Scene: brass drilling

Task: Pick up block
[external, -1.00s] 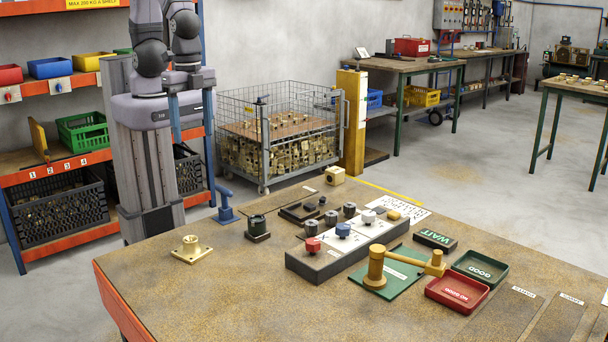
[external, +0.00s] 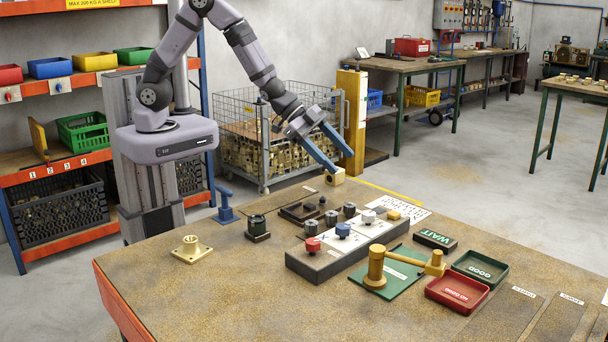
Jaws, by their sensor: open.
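The block is most likely the small brass cube with a dark round hole (external: 335,179) at the far edge of the worktable. My gripper (external: 343,163) has two blue fingers, spread apart and pointing down to the right. It is open with nothing between the fingers. The near fingertip overlaps the top of the cube in the picture; the other tip is to its upper right. I cannot tell from this view whether either finger touches the cube or how high they are above it.
The worktable (external: 200,290) holds a flanged brass piece (external: 191,250), a control box with knobs (external: 340,250), a brass lever fixture (external: 377,268), a red tray (external: 457,294) and a green tray (external: 480,268). A wire cage (external: 240,165) stands behind. The table's front left is clear.

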